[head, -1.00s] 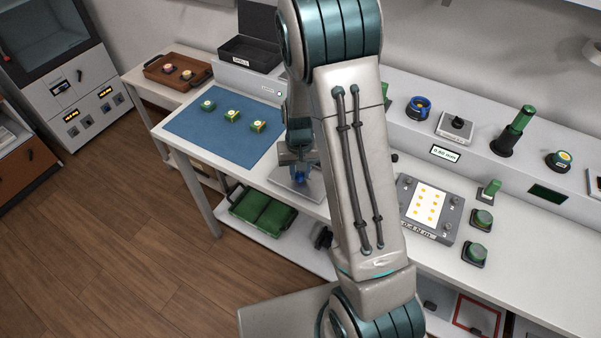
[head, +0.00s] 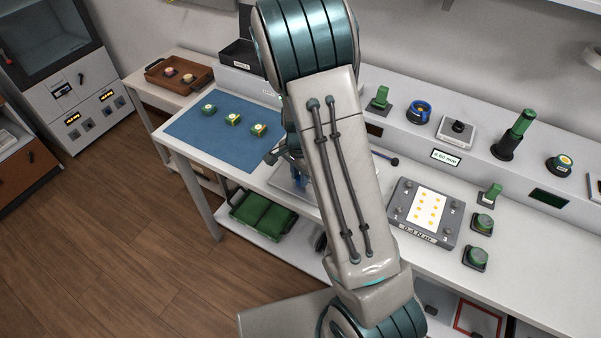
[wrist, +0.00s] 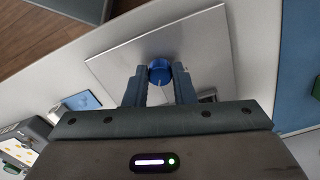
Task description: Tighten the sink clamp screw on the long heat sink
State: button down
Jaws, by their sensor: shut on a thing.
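In the wrist view, a round blue knob (wrist: 159,74) stands over a flat silver plate (wrist: 110,65). I take the knob for the clamp screw, but no label shows. My gripper (wrist: 159,82) has its two dark fingers on either side of the knob and is shut on it. The knob sits near the middle of the plate. In the head view my arm hides most of the gripper and knob; a part of the silver plate (head: 283,185) shows left of the arm. I cannot make out the long heat sink's shape.
A blue mat (head: 210,138) with several small yellow-green parts lies left of the plate. A grey fixture (head: 398,212) with a white panel of yellow dots stands right of my arm. A raised shelf (head: 480,158) with green tools runs along the back.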

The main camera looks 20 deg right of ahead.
jog(key=shift+w+m+p, duration=0.1)
jog(key=shift+m+p, duration=0.6)
jog(key=shift+m, duration=1.4)
jog(key=c, duration=1.2)
grip_release()
notch_tip(320, 180, up, 14)
